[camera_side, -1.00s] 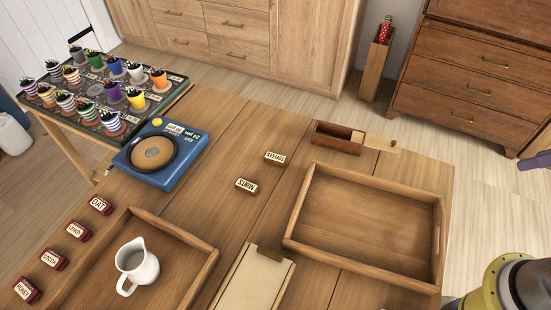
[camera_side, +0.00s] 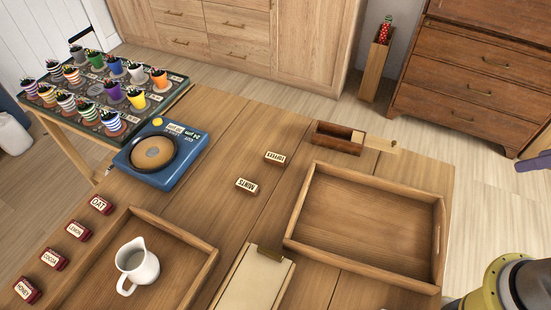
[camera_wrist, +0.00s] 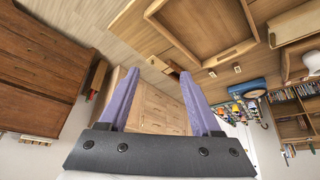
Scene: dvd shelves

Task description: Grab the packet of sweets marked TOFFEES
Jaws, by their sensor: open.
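The packet marked TOFFEES (camera_side: 275,157) is a small dark-brown block with a cream label. It lies on the wooden table in the side view, behind and right of a similar packet marked MINTS (camera_side: 247,185). Two small packets show in the wrist view, with labels too small to read. My gripper (camera_wrist: 160,74) has two purple fingers, spread apart with nothing between them. In the side view only a purple finger part (camera_side: 535,162) shows at the right edge, far from the packets and beyond the table.
An empty wooden tray (camera_side: 292,243) lies right of the packets. A small wooden box (camera_side: 330,134) stands behind, a blue scale (camera_side: 187,152) to the left. A white jug (camera_side: 137,264) stands in another tray. Table around TOFFEES is clear.

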